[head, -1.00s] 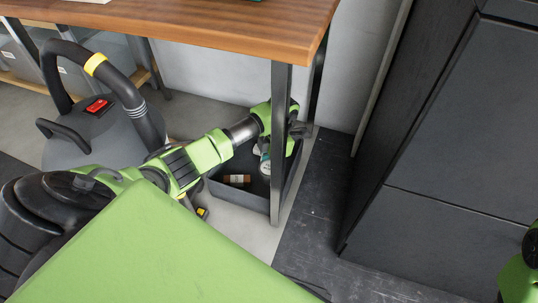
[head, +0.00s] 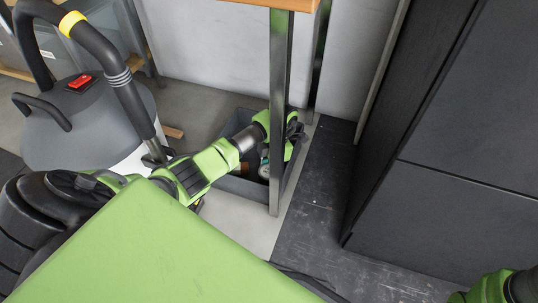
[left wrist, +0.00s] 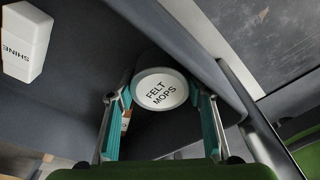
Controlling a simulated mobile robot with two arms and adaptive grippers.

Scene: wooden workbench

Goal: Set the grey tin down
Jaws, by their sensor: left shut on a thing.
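The grey tin (left wrist: 160,90) shows its round pale lid, marked FELT MOPS, in the left wrist view. My left gripper (left wrist: 160,97) is shut on it, one teal-padded finger on each side. In the head view my left gripper (head: 268,160) reaches into a dark grey open bin (head: 245,188) on the floor under the bench, partly behind a metal leg. The tin's body is mostly hidden, and I cannot tell whether its base touches the bin floor. My right gripper is not in view.
A white SHINE container (left wrist: 27,42) is at upper left in the wrist view. A small brown item (head: 243,167) lies in the bin. The bench leg (head: 280,100) stands close to my left gripper. A grey vacuum cleaner (head: 85,125) is left, a dark cabinet (head: 440,120) right.

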